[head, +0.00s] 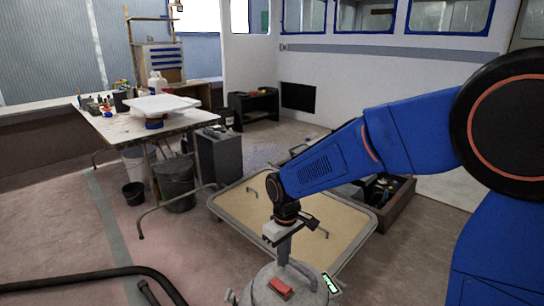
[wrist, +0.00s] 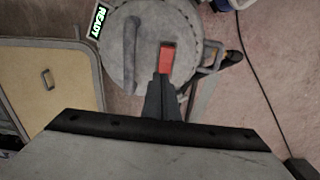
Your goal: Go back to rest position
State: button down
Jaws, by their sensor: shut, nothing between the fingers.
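My blue arm reaches in from the right in the head view, and my gripper (head: 284,260) points down, shut and empty. It is over a grey round machine (head: 262,291) at the bottom of the picture. On the machine's top are a red rocker or button (head: 281,288), a curved grey handle and a small lit green display (head: 331,283). In the wrist view the shut fingers (wrist: 163,80) overlap the near edge of the red part (wrist: 167,58); I cannot tell whether they touch it.
A framed tan panel (head: 340,222) lies behind the machine, with an open crate (head: 388,206) to its right. A cluttered workbench (head: 150,125) stands at left, with buckets (head: 174,186) beneath it. A dark hose (head: 90,274) crosses the lower left. Floor at left centre is clear.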

jog(key=s+d+r+m+t, duration=0.1)
jog(key=s+d+r+m, duration=0.1)
jog(key=s+d+r, duration=0.45)
jog(key=s+d+r+m+t, duration=0.15)
jog(key=d+r, duration=0.25)
jog(key=d, duration=0.5)
jog(key=s+d+r+m+t, duration=0.1)
jog(key=s+d+m, duration=0.1)
jog(key=s+d, duration=0.2)
jog(key=s+d+r+m+t, duration=0.1)
jog(key=s+d+m, duration=0.2)
jog(key=s, duration=0.7)
jog(key=shift+s+d, duration=0.3)
jog(key=shift+d, duration=0.95)
